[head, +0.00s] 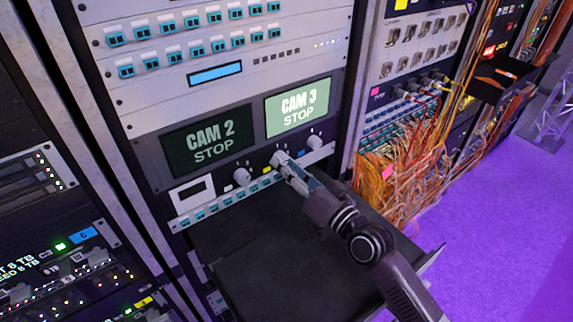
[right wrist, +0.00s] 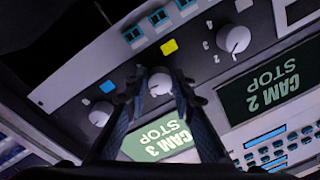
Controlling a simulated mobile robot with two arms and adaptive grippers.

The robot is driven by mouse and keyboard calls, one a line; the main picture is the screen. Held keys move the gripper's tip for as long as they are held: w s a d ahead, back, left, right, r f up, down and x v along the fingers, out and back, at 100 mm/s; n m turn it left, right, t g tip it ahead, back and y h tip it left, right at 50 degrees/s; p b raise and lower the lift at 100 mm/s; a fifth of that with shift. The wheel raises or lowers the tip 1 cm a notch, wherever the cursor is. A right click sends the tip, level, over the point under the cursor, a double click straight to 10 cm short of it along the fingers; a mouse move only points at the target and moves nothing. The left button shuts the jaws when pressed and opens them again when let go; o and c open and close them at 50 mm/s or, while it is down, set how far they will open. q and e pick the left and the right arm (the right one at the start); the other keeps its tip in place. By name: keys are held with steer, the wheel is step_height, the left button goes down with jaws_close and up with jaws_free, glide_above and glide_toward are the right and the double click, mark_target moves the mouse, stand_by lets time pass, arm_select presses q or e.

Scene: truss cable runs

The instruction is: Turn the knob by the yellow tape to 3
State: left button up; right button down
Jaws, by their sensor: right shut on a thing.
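A row of three pale knobs sits on the panel below the two screens. The middle knob (head: 277,157) has a small yellow tape (head: 267,170) next to it; the right wrist view shows this knob (right wrist: 160,82) and the tape (right wrist: 169,46) close up. My right gripper (head: 287,166) is shut on this middle knob, one finger on each side in the right wrist view (right wrist: 160,95). The fingers cover most of its dial marks, and I cannot read its setting. My left gripper is not in view.
The other knobs are on either side, the left one (head: 241,176) and the right one (head: 315,142), which has blue tape (right wrist: 107,87). A black shelf (head: 270,250) juts out below. Loose orange cables (head: 400,170) hang at the right; purple floor is open beyond.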

stand_by(0.5)
steer(key=c, duration=1.6)
jaws_free()
steer(key=shift+d, duration=0.1)
steer(key=v, duration=1.2)
